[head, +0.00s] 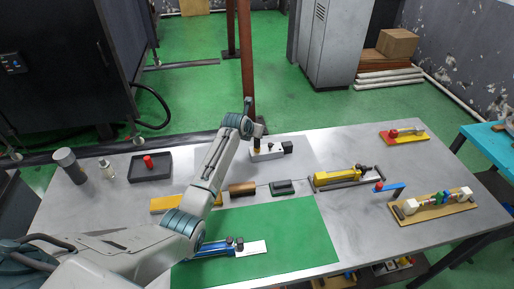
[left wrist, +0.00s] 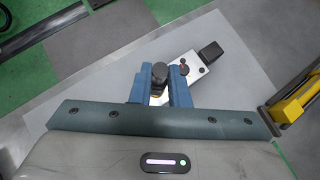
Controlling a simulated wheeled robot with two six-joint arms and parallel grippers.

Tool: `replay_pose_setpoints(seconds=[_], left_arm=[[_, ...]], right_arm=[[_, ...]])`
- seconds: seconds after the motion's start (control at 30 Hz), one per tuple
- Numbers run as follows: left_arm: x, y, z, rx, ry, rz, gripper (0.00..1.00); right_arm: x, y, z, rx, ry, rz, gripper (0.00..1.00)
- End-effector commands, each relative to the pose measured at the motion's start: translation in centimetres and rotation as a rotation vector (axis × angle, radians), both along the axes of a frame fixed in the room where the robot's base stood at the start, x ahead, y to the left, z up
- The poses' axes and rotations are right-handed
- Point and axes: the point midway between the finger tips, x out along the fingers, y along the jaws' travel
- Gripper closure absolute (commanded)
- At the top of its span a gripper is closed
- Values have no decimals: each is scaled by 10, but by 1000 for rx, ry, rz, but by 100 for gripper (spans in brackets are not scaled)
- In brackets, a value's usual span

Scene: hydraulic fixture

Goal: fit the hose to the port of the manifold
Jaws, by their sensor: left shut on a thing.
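The manifold is a pale metal block (head: 266,154) with a black end piece (head: 287,146), at the back middle of the table. It also shows in the left wrist view (left wrist: 214,76), where a small red-topped part (left wrist: 183,66) stands on it. My left gripper (head: 256,133) is over the left end of the manifold. In the left wrist view its two blue fingers (left wrist: 160,90) are shut on a dark round piece, which looks like the hose end (left wrist: 160,70). The fingers hide the port and the lower part of the hose, so I cannot tell whether it is seated. My right gripper is not in view.
A dark tray (head: 151,176) with a red part stands at the back left. A green mat (head: 290,225) with a blue clamp (head: 212,250) lies in front. A yellow cylinder fixture (head: 338,178) is right of the manifold. Bare table lies behind that fixture.

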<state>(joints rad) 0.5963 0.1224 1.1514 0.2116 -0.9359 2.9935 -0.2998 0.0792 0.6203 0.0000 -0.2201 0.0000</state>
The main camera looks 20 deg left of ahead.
Motion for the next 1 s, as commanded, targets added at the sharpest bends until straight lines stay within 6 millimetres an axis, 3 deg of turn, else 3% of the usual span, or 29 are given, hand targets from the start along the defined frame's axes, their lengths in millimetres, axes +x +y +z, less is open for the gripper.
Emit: replay_pose_setpoints(seconds=[0.67,1.0], left_arm=[[0,0,-5,0,2,-1,100],[1,8,-7,-1,5,-313,100]], right_arm=[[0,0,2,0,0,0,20],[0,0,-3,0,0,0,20]])
